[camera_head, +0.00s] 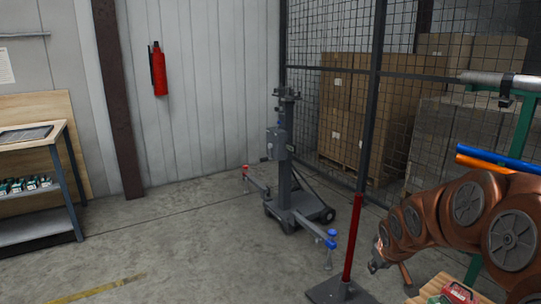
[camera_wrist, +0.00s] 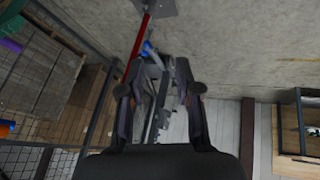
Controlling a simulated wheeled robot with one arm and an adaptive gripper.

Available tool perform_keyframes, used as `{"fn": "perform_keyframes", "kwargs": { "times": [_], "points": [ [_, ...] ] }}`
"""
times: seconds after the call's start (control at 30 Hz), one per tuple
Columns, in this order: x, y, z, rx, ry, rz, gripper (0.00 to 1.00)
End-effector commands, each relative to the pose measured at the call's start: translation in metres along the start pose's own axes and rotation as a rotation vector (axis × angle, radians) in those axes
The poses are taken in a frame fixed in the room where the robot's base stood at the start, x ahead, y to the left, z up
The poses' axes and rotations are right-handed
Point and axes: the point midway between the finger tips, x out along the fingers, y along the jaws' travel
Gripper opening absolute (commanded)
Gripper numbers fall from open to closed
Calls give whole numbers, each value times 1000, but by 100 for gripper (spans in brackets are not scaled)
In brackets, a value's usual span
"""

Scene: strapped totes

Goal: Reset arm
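My brown arm reaches in from the right edge of the head view, bent, with my gripper (camera_head: 377,262) at its left end, low over the floor. In the wrist view my two dark fingers stand apart, and my gripper (camera_wrist: 160,72) is open with nothing seen held between them. The wrist picture is turned over, with the floor at the top. No strapped tote can be clearly made out in either view.
A grey wheeled lift stand (camera_head: 287,180) stands mid-floor. A red-and-black post (camera_head: 353,235) is left of my gripper. A wooden surface with a red object (camera_head: 458,292) lies below my arm. Mesh fencing encloses stacked boxes (camera_head: 350,110). A shelf bench (camera_head: 35,190) is at left; floor between is clear.

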Motion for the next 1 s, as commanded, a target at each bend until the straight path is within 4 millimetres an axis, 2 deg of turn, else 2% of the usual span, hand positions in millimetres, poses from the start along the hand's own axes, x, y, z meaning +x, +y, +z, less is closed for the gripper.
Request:
{"fn": "perform_keyframes", "kwargs": {
  "times": [0.03,0.27,0.7,0.83,1.0],
  "points": [
    [-27,-7,5,8,-30,-10,33],
    [-106,-46,59,66,-198,-60,33],
    [-254,-116,178,182,-523,-153,33],
    [-286,-130,207,210,-599,-176,33],
    [-306,-140,228,231,-655,-195,33]
  ]
}}
